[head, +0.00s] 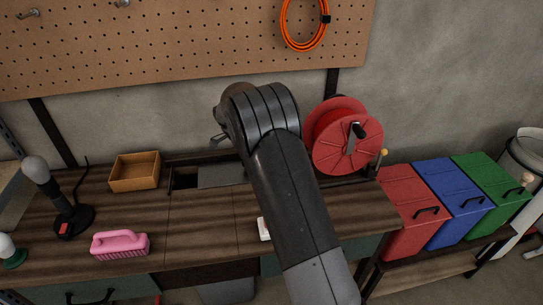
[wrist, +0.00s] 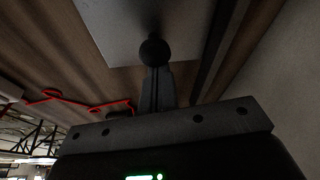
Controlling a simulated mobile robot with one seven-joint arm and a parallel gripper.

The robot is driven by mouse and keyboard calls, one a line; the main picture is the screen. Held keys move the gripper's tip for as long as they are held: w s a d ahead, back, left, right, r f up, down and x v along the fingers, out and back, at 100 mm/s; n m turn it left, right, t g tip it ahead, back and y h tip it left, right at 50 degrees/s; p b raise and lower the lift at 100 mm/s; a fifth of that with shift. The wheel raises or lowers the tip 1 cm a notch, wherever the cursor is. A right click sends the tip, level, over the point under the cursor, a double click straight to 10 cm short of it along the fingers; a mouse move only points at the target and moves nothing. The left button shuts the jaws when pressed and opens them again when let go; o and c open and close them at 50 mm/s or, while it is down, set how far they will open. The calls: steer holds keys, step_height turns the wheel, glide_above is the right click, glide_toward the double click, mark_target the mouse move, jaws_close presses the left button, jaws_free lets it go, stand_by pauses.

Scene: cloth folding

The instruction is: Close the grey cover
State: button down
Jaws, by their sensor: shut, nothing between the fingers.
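The grey cover (head: 222,174) is a flat panel set in the back of the wooden workbench. A dark opening (head: 185,179) shows at its left, and my arm hides its right part. In the wrist view the cover (wrist: 112,35) is a pale grey panel beyond my fingers. My gripper (wrist: 155,85) is shut and empty, pointing toward the panel. A dark round shape (wrist: 155,52) is in line with the fingertips; I cannot tell whether they touch. In the head view my gripper is mostly hidden behind my arm.
The workbench (head: 200,235) also holds a wooden box (head: 135,171), a pink brush (head: 120,244), a joystick (head: 70,215) and a red cable reel (head: 348,142). A small white item (head: 264,229) is partly behind my arm. Red, blue and green bins (head: 455,205) stand right.

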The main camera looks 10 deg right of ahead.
mark_target(240, 168)
steer(key=a, duration=1)
steer(key=shift+a, duration=0.1)
steer(key=d, duration=0.4)
steer(key=shift+w+d+f, duration=0.35)
steer(key=shift+w+d, duration=0.05)
steer(key=w+v, duration=0.1)
steer(key=v, duration=0.9)
steer(key=s+d+r+n+y, duration=0.2)
steer(key=s+d+r+n, duration=0.1)
steer(key=s+d+r, duration=0.55)
steer(key=s+d+r+n+t+y, duration=0.1)
steer(key=s+d+r+n, duration=0.1)
steer(key=s+r, duration=0.3)
steer(key=s+d+r+n+t, duration=0.1)
steer(key=s+r+n, duration=0.15)
steer(key=s, duration=0.45)
steer(key=s+d+f+n+t, duration=0.1)
steer(key=s+n, duration=0.3)
steer(key=s, duration=0.7)
steer(key=s+d+f+n+t, duration=0.2)
steer(key=s+d+n, duration=0.1)
steer(key=s, duration=0.9)
steer(key=shift+n+y, duration=0.3)
steer(key=shift+n, duration=0.35)
